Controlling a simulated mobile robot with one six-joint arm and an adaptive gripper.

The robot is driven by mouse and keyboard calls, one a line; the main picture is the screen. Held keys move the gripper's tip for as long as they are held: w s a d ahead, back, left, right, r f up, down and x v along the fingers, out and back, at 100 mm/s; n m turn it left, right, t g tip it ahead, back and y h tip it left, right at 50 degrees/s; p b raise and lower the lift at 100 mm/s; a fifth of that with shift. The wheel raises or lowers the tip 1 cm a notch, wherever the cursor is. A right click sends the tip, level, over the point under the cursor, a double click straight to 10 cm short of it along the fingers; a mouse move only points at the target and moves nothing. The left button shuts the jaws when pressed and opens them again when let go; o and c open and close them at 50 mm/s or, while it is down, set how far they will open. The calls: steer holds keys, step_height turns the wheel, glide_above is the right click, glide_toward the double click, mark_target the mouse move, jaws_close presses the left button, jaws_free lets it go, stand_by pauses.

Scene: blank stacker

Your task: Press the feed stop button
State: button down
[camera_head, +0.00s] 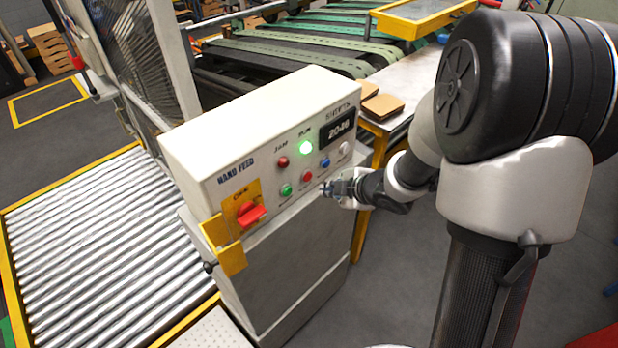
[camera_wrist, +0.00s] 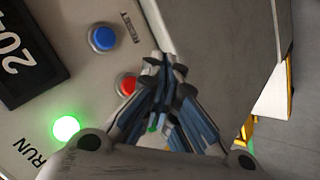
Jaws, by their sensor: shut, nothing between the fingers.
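The hand feed panel (camera_head: 215,185) is the sloped front of a cream control box. A small red button (camera_head: 307,176) sits in its lower row, between a green button (camera_head: 286,190) and a blue button (camera_head: 325,163). Its label is too small to read. My gripper (camera_head: 325,187) is shut and empty, just right of and below the red button. In the wrist view the red button (camera_wrist: 126,85) is beside the closed fingertips (camera_wrist: 165,62), partly hidden by a finger. I cannot tell whether the fingertips touch the panel.
A green run lamp (camera_head: 306,147) is lit; the jam lamp (camera_head: 282,162) is dark red. A white knob (camera_head: 345,148), a counter display (camera_head: 338,127) and a red rotary switch (camera_head: 250,213) with yellow guard share the panel. Rollers (camera_head: 90,245) lie left; open floor lies right.

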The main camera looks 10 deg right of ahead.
steer(key=shift+w+a, duration=0.75)
steer(key=shift+w, duration=0.4)
stand_by(0.7)
steer(key=shift+w+a, duration=0.55)
steer(key=shift+w, duration=0.1)
stand_by(0.8)
stand_by(0.4)
steer(key=shift+s+d, duration=0.55)
steer(key=shift+s, duration=0.25)
steer(key=s+d, duration=0.1)
steer(key=s, duration=0.1)
steer(key=s+d, duration=0.2)
